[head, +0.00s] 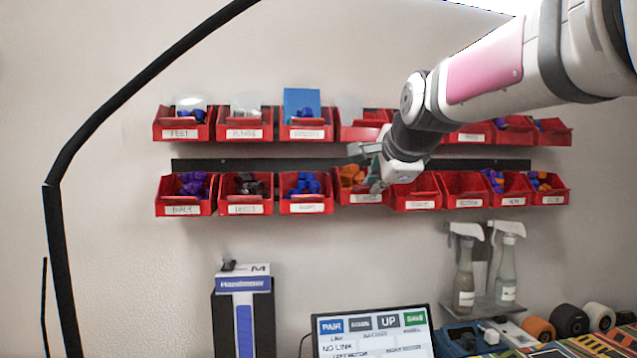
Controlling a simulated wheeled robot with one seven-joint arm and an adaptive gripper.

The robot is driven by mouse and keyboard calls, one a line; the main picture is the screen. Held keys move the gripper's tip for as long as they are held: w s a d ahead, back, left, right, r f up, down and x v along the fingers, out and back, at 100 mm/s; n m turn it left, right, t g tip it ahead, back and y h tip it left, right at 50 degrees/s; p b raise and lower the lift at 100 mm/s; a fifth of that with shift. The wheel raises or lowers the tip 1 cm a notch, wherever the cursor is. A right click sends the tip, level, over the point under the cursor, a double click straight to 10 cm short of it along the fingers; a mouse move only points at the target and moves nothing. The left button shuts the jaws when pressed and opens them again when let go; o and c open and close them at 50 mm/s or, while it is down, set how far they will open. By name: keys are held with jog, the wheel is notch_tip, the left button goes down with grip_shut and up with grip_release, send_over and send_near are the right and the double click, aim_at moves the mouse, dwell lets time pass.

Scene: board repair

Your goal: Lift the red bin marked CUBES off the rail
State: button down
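Two rows of red bins hang on the wall, and their small white labels are mostly too blurred to read, so I cannot tell for sure which is marked CUBES. In the lower row, one bin (306,205) holds blue block-like pieces. To its right, a bin with orange pieces (352,177) is partly hidden by my gripper. My gripper (367,168) is in front of that bin's upper edge, its fingers spread apart with nothing seen between them. I cannot tell whether it touches the bin.
A dark rail (255,164) runs between the rows. Neighbouring bins, such as an empty-looking one (417,192), sit close on both sides. Below are a screen (372,335), a blue-and-black box (243,310) and spray bottles (466,270). A black curved pole (62,250) stands at left.

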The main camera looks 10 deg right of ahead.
jog(key=s+b, duration=0.2)
jog(key=s, duration=1.2)
jog(key=shift+s+b, duration=0.35)
jog(key=shift+s, duration=0.05)
dwell(0.7)
jog(key=shift+f, duration=0.1)
